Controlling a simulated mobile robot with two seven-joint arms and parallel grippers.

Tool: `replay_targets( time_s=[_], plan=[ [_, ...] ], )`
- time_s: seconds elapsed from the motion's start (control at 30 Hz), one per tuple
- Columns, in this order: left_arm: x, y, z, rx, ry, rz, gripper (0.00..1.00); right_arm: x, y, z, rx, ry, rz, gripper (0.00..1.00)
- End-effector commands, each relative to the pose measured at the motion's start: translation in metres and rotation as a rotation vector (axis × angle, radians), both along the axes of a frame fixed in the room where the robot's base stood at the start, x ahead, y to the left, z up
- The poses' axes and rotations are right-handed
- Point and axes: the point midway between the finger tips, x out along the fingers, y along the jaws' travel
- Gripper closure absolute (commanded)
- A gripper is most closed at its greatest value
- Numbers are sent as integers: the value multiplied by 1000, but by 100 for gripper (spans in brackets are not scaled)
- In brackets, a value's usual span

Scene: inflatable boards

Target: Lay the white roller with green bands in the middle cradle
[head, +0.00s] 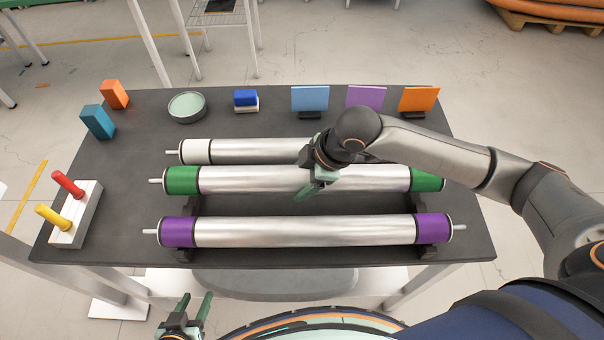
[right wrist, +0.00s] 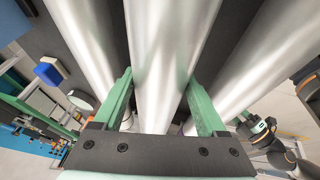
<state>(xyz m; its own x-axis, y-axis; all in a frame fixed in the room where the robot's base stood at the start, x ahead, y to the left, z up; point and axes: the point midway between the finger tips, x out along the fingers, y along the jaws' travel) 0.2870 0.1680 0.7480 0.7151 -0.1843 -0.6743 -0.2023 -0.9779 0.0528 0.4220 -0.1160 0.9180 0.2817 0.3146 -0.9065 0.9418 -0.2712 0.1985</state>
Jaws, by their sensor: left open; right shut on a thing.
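The roller with green bands (head: 250,180) is a long silvery cylinder with a green band near each end. It lies level across the table, between the other two rollers, over the middle cradle position. The cradle under it is mostly hidden, and I cannot tell whether the roller rests in it or hangs just above. My right gripper (head: 318,182) is shut on this roller near its middle. In the right wrist view its two green fingers (right wrist: 160,95) straddle the roller (right wrist: 165,50). My left gripper (head: 196,312) is open and empty, in front of the table.
A roller with purple bands (head: 300,231) lies in front and a roller with a white end (head: 250,151) behind, both close by. A peg block (head: 78,220), a round dish (head: 187,106) and coloured blocks and panels stand around the dark table (head: 125,190).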

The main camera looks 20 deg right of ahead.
Motion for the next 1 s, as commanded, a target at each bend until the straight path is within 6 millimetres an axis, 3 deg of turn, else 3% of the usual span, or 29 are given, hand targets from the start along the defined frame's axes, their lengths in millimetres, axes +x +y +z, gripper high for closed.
replay_targets(
  time_s=[1.0],
  plan=[
    [0, 0, -2, 0, 1, 0, 50, 1, 1, -12, 3, -4, 0, 100]
  ],
)
